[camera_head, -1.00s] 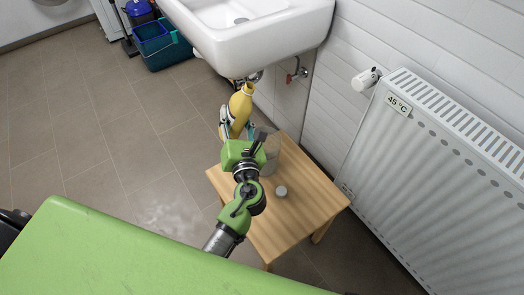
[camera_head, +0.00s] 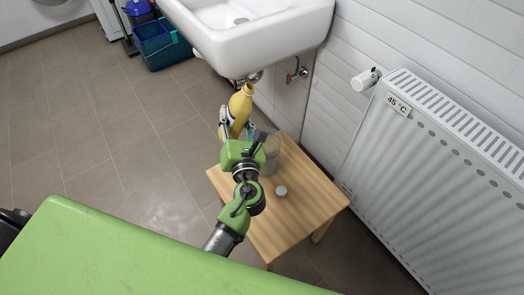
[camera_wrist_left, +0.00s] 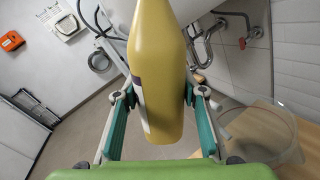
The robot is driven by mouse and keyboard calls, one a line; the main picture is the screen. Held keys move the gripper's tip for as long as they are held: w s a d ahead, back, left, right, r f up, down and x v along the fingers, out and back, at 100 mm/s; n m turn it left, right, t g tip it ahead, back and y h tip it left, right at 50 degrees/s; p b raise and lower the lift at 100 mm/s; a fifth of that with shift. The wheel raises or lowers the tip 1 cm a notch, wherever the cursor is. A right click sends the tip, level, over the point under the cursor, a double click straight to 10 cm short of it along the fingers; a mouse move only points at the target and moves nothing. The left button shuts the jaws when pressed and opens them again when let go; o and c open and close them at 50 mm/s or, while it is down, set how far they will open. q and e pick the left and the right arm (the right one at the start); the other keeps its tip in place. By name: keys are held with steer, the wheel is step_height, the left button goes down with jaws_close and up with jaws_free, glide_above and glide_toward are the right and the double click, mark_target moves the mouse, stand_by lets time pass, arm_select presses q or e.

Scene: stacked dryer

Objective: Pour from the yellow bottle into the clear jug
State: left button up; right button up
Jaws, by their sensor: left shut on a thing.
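The yellow bottle (camera_head: 241,107) is in my left gripper (camera_head: 230,125), held above the far left side of the small wooden table and roughly upright, leaning slightly. In the left wrist view the yellow bottle (camera_wrist_left: 158,75) stands between the two teal fingers of my left gripper (camera_wrist_left: 158,115), with a pale label on its side. The clear jug (camera_head: 272,152) stands on the table, partly hidden behind my left arm. It also shows in the left wrist view (camera_wrist_left: 262,130), to the right of the bottle and apart from it. My right gripper is not in view.
A white sink (camera_head: 250,40) hangs close beyond the bottle. A radiator (camera_head: 440,170) stands on the right. Open tiled floor (camera_head: 90,140) lies to the left.

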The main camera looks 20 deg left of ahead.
arm_select(q)
steer(key=shift+a, duration=0.1)
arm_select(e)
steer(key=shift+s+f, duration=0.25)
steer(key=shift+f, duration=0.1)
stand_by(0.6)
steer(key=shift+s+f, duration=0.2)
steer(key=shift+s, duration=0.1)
arm_select(q)
steer(key=shift+p, duration=0.3)
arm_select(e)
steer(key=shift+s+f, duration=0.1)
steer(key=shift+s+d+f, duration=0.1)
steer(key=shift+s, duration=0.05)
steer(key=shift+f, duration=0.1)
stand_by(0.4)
arm_select(q)
steer(key=shift+s+a+m+p, duration=0.15)
steer(key=shift+m+p, duration=0.15)
steer(key=shift+p, duration=0.05)
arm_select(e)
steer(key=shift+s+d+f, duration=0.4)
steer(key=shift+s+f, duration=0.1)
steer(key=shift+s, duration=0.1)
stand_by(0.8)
